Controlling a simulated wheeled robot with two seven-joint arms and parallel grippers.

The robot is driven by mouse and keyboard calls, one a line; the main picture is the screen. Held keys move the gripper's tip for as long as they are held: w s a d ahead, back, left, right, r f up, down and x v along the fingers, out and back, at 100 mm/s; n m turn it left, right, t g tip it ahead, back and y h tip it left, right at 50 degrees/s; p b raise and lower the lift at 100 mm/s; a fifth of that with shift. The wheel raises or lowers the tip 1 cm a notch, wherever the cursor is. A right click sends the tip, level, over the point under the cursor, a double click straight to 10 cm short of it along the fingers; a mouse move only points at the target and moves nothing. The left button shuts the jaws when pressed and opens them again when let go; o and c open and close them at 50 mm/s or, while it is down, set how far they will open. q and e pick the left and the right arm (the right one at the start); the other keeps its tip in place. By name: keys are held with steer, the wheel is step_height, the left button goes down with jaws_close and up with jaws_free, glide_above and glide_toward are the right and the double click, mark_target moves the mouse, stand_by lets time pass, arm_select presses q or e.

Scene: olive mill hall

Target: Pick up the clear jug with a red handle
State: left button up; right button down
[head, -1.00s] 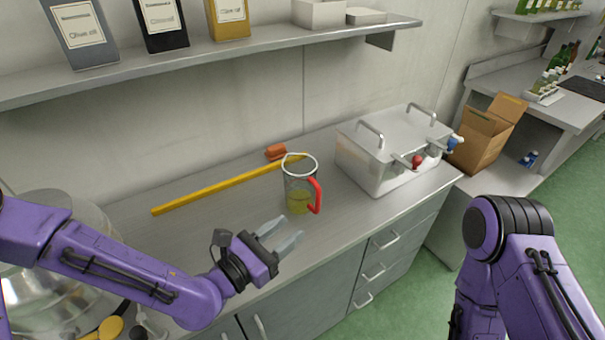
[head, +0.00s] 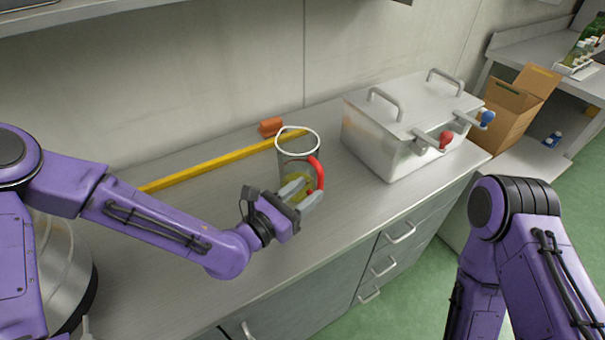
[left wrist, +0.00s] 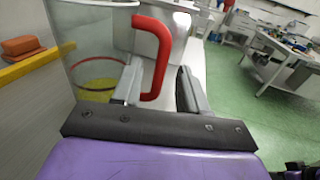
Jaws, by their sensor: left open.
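The clear jug (head: 297,146) stands upright on the steel counter, with some yellow liquid low inside and a red handle (head: 319,172) facing right and toward me. My left gripper (head: 303,196) is open at the handle, in front of the jug's lower part. In the left wrist view the red handle (left wrist: 155,50) reaches down between my two fingers (left wrist: 155,92), and the clear wall of the jug (left wrist: 92,45) is at the left. I cannot tell whether a finger touches the handle. My right arm shows at the lower right, but its gripper is out of view.
A steel tank (head: 385,140) with red and blue taps stands right of the jug. A yellow bar (head: 210,166) and an orange-brown block (head: 271,127) lie behind it. A shelf edge (head: 90,14) hangs above. A cardboard box (head: 512,105) is farther right. The counter front is clear.

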mark_target(318, 184)
arm_select(q)
steer(key=x, duration=0.5)
steer(key=shift+d+f, duration=0.15)
steer(key=shift+d, duration=0.05)
steer(key=shift+s, duration=0.15)
steer(key=shift+c, duration=0.9)
steer(key=shift+a, duration=0.1)
jaws_close()
